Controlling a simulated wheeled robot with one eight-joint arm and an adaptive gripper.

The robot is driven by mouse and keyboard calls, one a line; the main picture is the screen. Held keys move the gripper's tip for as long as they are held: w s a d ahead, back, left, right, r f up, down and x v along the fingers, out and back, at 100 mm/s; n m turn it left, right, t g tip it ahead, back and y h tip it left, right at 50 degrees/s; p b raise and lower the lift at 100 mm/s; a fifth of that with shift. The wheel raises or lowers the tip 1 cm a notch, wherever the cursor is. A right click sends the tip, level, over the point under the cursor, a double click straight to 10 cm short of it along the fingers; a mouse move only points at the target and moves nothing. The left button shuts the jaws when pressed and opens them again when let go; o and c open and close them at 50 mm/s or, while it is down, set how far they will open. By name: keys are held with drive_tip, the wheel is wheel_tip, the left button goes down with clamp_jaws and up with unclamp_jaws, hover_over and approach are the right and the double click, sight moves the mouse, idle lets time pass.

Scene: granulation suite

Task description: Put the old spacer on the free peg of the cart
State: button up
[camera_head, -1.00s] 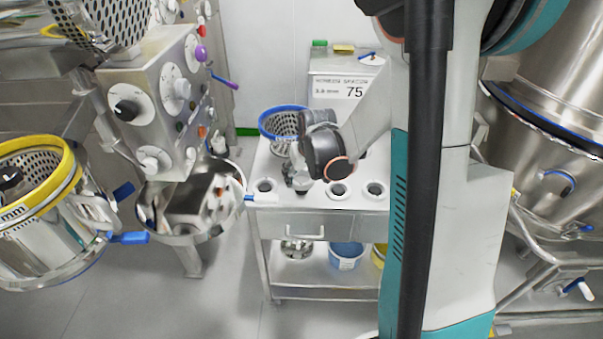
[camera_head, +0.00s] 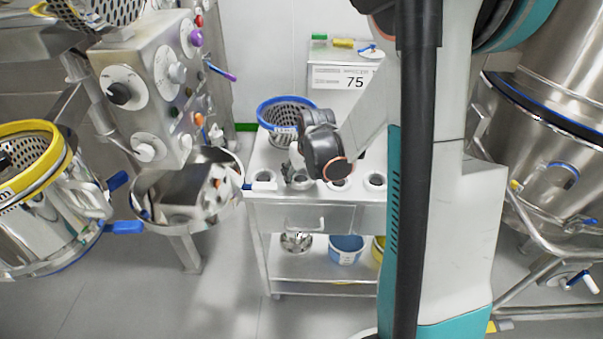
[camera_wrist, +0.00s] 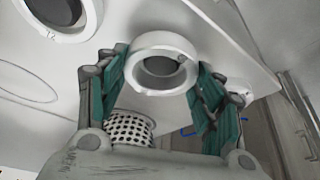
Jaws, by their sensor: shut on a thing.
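My gripper (camera_wrist: 160,80) is shut on a white ring-shaped spacer (camera_wrist: 136,46), with a green-padded finger on each side of it. In the head view my gripper (camera_head: 299,181) is over the front part of the cart top, partly hidden by my wrist. The steel cart (camera_head: 254,214) has a front row of round white pieces with dark centres, at the left (camera_head: 264,180) and at the right (camera_head: 375,180). Another round white piece (camera_wrist: 238,88) shows beyond my right finger in the wrist view. I cannot tell which peg is free or whether the spacer touches one.
A blue-rimmed perforated basket (camera_head: 284,112) stands behind my gripper on the cart. A box marked 75 (camera_head: 343,78) is at the back. Buckets (camera_head: 346,249) sit on the lower shelf. A control column (camera_head: 135,85) stands left, a large steel vessel (camera_head: 550,140) right.

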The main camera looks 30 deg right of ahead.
drive_tip(key=o, duration=1.2)
drive_tip(key=shift+o, duration=0.2)
drive_tip(key=v, duration=1.2)
drive_tip(key=shift+r, duration=0.1)
